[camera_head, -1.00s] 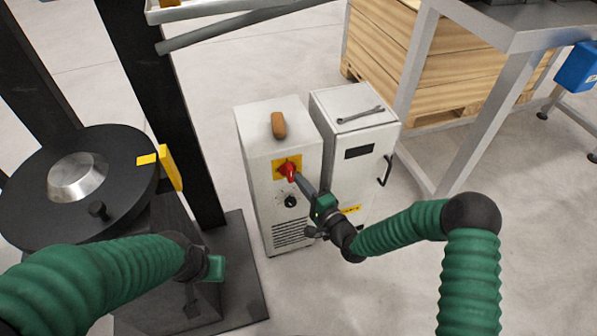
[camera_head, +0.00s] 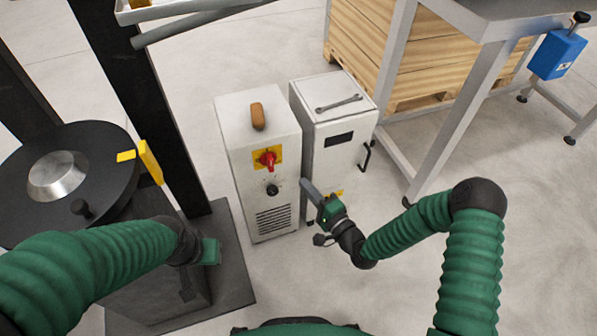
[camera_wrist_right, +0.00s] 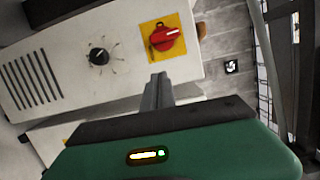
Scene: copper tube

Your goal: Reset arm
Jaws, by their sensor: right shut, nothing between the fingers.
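My right gripper (camera_head: 306,184) is shut and empty. In the head view it hangs in front of the white cabinets, to the right of the red rotary switch (camera_head: 267,159). The switch sits on a yellow plate on the left cabinet's front, above a black knob (camera_head: 272,190). In the right wrist view the shut fingers (camera_wrist_right: 157,78) point toward the red switch (camera_wrist_right: 165,38) and are apart from it in the picture. My left arm comes in from the left, and its gripper (camera_head: 208,252) is low beside the black machine; its fingers cannot be made out.
The left cabinet (camera_head: 243,130) has an orange-brown handle on top. The right cabinet (camera_head: 322,150) carries a wrench (camera_head: 339,103) and has a black door handle. A black round-topped machine (camera_head: 105,165) stands at left. A grey-framed table (camera_head: 455,130) and wooden crate (camera_head: 415,45) are behind right.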

